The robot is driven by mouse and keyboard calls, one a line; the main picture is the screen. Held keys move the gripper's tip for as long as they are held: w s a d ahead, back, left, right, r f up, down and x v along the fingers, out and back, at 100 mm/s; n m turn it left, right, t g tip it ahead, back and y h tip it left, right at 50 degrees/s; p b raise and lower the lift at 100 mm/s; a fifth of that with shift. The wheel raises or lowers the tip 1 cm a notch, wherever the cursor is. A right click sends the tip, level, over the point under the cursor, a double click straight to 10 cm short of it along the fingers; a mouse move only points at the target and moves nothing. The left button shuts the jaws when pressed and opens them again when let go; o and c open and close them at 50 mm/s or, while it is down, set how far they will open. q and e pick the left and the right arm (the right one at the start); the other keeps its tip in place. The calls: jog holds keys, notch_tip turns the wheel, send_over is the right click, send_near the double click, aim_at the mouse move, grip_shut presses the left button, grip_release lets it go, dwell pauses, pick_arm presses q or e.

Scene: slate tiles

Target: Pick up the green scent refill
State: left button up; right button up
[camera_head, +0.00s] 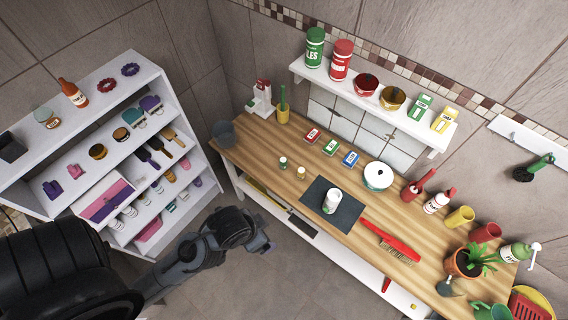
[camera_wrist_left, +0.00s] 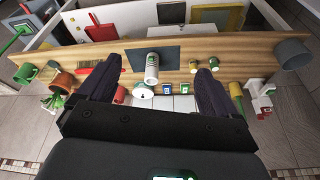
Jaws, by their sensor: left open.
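A small green box (camera_head: 332,147) lies on the wooden counter between a red box (camera_head: 313,135) and a blue box (camera_head: 351,159); it best fits the green scent refill. In the left wrist view the green box (camera_wrist_left: 182,89) is small and far off, beyond the counter's middle. My left gripper (camera_head: 266,246) is in front of the counter, apart from everything. In the left wrist view its fingers (camera_wrist_left: 160,72) are spread with nothing held between them. The right gripper does not show.
A white can (camera_head: 331,201) stands on a dark mat (camera_head: 349,217). Two small jars (camera_head: 283,162) (camera_head: 301,173) stand between the boxes and the front edge. A white pot (camera_head: 377,176) is right of the blue box. A crowded white shelf (camera_head: 172,100) is at left.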

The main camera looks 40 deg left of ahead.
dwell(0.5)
pick_arm(q)
jog(key=c, duration=0.4)
